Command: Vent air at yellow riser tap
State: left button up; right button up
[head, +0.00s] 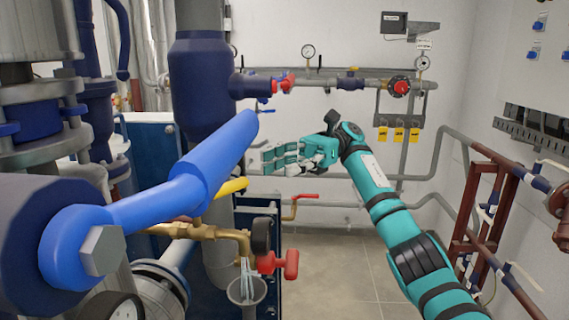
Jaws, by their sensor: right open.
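A yellow lever handle (232,187) shows behind a large blue lever, left of the picture's middle. The blue lever covers part of it, so its valve body and exact angle are hard to tell. I cannot tell for certain which one is the riser tap. My right gripper (266,161) is open and empty, its fingers pointing left. It appears above and to the right of the nearer yellow handle, with a visible gap between them. My left gripper is not in view.
The large blue lever (188,182) crosses the left foreground. Below it, a brass pipe (200,232) runs to a red-handled tap (277,263) near a grey funnel (247,290). A dark red frame (475,200) stands at right. The floor (335,270) in the middle is clear.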

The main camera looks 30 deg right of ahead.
jog(key=shift+d, duration=0.15)
jog(key=shift+c, duration=0.2)
